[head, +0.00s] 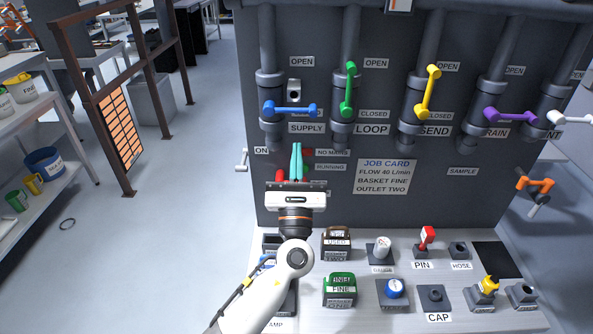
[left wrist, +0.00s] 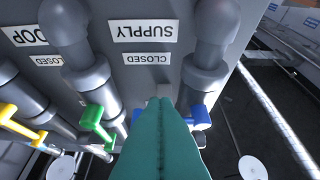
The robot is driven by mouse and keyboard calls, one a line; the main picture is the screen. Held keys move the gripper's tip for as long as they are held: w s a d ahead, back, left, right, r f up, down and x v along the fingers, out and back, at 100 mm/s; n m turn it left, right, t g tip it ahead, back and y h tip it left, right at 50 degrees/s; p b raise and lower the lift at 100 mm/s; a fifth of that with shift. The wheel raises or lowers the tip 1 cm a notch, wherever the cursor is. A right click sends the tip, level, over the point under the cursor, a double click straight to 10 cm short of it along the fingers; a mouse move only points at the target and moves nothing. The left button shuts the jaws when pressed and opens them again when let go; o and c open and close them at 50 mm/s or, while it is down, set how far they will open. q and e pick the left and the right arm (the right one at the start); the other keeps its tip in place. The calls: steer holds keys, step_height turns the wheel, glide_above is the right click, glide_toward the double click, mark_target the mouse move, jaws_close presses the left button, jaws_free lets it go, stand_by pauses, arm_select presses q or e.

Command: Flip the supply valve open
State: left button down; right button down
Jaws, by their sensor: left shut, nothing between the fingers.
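The supply valve's blue handle (head: 290,109) lies level across its pipe, by the SUPPLY label (head: 306,128), with its free end to the right. An OPEN label (head: 302,62) is higher on the panel. My left gripper (head: 296,148) is shut and empty, its teal fingers pointing up just below the SUPPLY label. In the left wrist view the shut fingers (left wrist: 165,108) cover the middle of the blue handle (left wrist: 200,118), whose end shows to their right. I cannot tell whether they touch it. My right gripper is not in view.
To the right are the green LOOP handle (head: 348,90) and yellow handle (head: 429,92), both upright, and a level purple handle (head: 508,114). A job card (head: 386,175) is on the panel. The shelf below (head: 450,265) holds several labelled parts.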

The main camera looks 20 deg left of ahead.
arm_select(q)
steer(key=r+p, duration=0.1)
steer(key=w+r+p, duration=0.1)
steer(key=r, duration=0.1)
steer(key=w+r+p, duration=0.1)
steer(key=shift+a+r, duration=0.3)
steer(key=shift+r, duration=0.1)
